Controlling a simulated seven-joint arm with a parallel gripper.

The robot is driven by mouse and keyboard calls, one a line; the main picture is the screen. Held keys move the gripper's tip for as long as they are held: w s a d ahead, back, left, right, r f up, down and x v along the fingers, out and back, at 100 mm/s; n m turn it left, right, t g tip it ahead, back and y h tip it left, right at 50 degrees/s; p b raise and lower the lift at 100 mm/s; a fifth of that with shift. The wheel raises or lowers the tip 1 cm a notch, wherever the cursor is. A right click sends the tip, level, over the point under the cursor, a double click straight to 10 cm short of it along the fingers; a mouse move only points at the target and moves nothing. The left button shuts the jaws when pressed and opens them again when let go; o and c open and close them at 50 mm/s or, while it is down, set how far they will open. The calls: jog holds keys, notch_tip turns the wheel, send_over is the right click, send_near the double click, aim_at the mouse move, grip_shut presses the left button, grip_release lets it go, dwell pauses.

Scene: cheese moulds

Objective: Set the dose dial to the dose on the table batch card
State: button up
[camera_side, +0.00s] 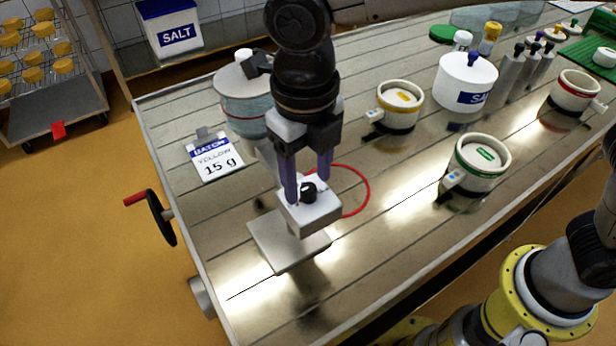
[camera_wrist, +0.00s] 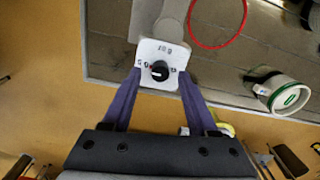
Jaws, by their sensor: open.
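The batch card (camera_side: 216,157) stands at the left of the table and reads "BATCH YELLOW 15 g". The dose dial is a black knob (camera_side: 308,192) on top of a white box (camera_side: 313,214) near the table's front left. In the wrist view the knob (camera_wrist: 160,71) sits mid-face on the white box (camera_wrist: 162,50), with small printed marks around it. A pale line shows on the knob, but I cannot tell which mark it points at. My gripper (camera_side: 307,184) is open above the box, with its purple fingers on either side of the knob, apart from it.
A red ring (camera_side: 368,190) lies behind the box. A lidded clear tub (camera_side: 243,108) stands behind it to the left. A green-labelled mould (camera_side: 482,160), a yellow-labelled mould (camera_side: 400,105) and a white salt tub (camera_side: 466,82) stand to the right.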

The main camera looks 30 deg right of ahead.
jog(key=shift+f, duration=0.65)
grip_shut()
